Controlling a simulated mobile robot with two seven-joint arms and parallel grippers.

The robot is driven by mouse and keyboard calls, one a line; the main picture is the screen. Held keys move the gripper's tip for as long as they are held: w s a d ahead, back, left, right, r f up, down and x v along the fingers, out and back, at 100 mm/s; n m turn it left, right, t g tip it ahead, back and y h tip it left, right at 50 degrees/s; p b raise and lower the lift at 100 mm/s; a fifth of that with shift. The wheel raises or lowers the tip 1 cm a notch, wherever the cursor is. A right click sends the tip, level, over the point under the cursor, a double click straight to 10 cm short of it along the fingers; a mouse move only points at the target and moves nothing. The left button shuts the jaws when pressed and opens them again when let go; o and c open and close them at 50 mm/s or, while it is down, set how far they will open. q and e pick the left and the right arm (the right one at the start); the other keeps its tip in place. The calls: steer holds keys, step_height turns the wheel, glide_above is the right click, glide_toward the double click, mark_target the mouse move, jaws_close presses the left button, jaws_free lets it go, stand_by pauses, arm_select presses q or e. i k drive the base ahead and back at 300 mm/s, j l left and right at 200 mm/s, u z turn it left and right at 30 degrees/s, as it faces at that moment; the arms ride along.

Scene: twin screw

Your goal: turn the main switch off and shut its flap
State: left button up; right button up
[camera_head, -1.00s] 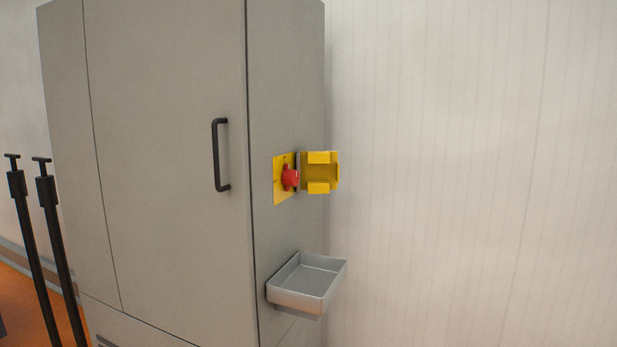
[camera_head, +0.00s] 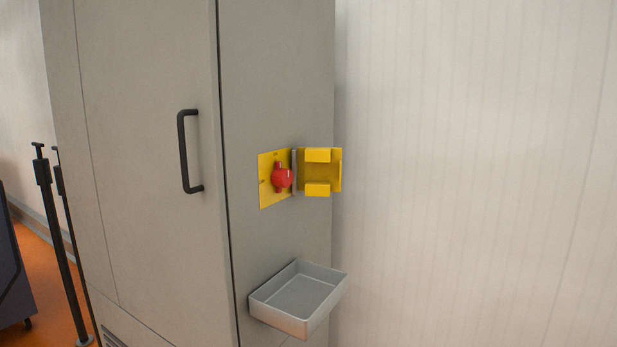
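The red main switch (camera_head: 281,178) sits on a yellow plate (camera_head: 266,193) on the side face of a grey cabinet. Its knob's grip looks roughly upright. The yellow flap (camera_head: 322,176) is open, swung out to the right of the plate on a grey vertical hinge (camera_head: 294,172). The flap's inner side, with folded tabs, faces me. Neither of my grippers is in view.
The grey cabinet (camera_head: 150,60) has a black door handle (camera_head: 186,152) on its front. A grey open tray (camera_head: 300,297) juts out below the switch and looks empty. Black posts (camera_head: 58,240) stand at the left. A pale wall (camera_head: 470,180) is at the right.

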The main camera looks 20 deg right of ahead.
mark_target(280, 179)
steer(key=i+l, duration=0.1)
steer(key=l, duration=0.95)
steer(key=i+l, duration=0.15)
steer(key=l, duration=0.4)
